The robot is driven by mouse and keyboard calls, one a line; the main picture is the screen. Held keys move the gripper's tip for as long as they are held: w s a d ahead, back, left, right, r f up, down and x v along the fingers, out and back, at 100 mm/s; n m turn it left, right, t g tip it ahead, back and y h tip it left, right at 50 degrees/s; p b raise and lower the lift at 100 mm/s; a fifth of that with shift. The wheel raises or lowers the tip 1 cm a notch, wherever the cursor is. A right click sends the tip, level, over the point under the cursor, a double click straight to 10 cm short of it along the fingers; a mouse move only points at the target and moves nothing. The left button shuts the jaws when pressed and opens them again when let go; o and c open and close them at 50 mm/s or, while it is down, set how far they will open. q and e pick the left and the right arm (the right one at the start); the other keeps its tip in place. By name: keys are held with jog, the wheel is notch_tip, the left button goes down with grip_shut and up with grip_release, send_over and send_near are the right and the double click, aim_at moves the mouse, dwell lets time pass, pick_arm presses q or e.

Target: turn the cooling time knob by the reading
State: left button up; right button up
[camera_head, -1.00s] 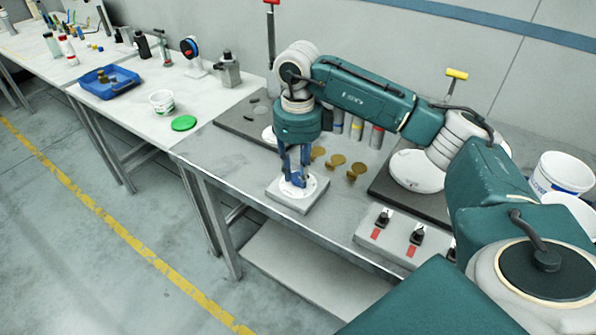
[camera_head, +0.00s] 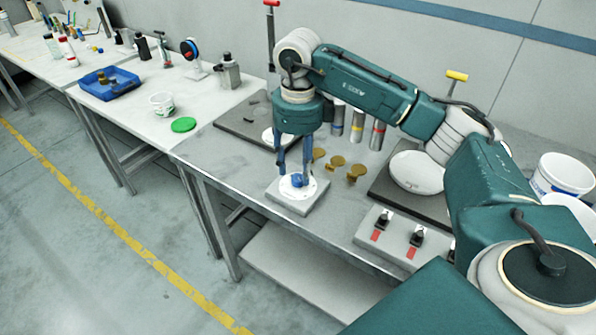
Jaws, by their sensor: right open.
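The cooling time knob (camera_head: 296,181) is blue and sits at the middle of a white round dial on a grey square base (camera_head: 298,205), near the front edge of the metal bench. The dial's marks are too small to read. My right gripper (camera_head: 293,173) points straight down over the dial, with its fingers open. One finger is on each side of the knob in this view; I cannot tell whether they touch it. My left gripper is not in view.
Several brass-coloured pieces (camera_head: 337,160) lie just behind the dial. A grey panel with black switches and red labels (camera_head: 397,233) stands to the right. A dark plate with a white round dish (camera_head: 417,172) is behind it. The bench surface left of the dial is clear.

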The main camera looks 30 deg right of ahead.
aim_at(298, 177)
notch_tip(298, 177, up, 10)
jog(key=shift+f, duration=0.25)
dwell(0.6)
